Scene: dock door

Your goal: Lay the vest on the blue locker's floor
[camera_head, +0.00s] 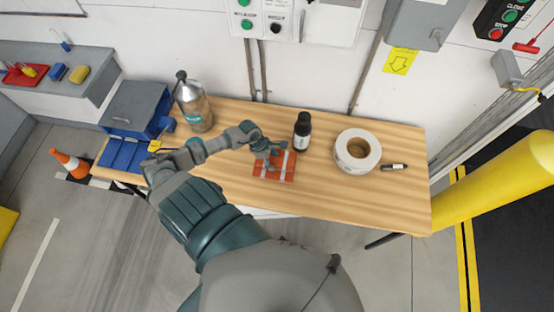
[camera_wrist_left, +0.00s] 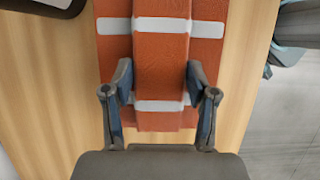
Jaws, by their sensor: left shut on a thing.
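The vest still appears to rest on the table. The blue locker (camera_head: 140,110) stands at the table's left end, with a grey top and its blue door (camera_head: 125,154) folded down in front. Its inside is mostly hidden. My right gripper is not in view.
A dark bottle (camera_head: 302,132), a white tape roll (camera_head: 357,151) and a marker (camera_head: 394,167) are to the right. A yellow tag (camera_head: 155,145) is by the locker.

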